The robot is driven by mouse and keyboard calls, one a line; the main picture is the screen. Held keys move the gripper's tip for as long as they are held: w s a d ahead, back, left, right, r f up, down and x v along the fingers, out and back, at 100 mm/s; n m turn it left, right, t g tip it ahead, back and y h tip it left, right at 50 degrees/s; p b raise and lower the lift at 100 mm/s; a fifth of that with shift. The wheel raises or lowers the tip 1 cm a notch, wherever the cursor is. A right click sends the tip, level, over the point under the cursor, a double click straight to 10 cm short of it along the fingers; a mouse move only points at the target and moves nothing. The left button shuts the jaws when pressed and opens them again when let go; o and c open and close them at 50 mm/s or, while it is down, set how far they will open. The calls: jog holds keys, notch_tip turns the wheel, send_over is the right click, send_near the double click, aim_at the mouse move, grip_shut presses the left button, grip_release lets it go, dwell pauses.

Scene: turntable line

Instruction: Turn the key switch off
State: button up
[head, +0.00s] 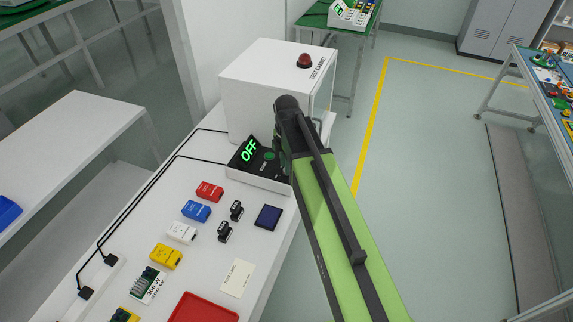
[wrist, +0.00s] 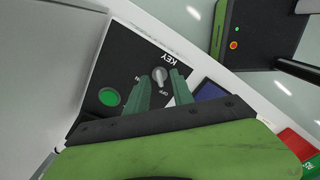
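The key switch (wrist: 159,75) is a small grey knob on a dark panel, with KEY, ON and OFF printed around it. Its bar seems to point toward the OFF mark, but it is small. My gripper (wrist: 163,79) is open, with one finger on each side of the knob; I cannot tell whether they touch it. In the head view the control box (head: 258,181) has a lit green display (head: 249,149) reading OFF. My arm hides the key switch there.
A green button (wrist: 109,97) lies left of the knob. A white test cabinet with a red button (head: 304,61) stands behind the control box. Coloured blocks, a dark blue square (head: 268,217) and a red tray (head: 203,308) lie on the white bench. Open floor is to the right.

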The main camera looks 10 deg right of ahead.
notch_tip(320, 180, up, 17)
jog(key=p, duration=1.7)
jog(key=shift+r, duration=0.15)
jog(key=s+f+m+b, duration=1)
jog(key=f+m+b, duration=0.1)
jog(key=m, duration=0.9)
jog(key=shift+s, duration=0.35)
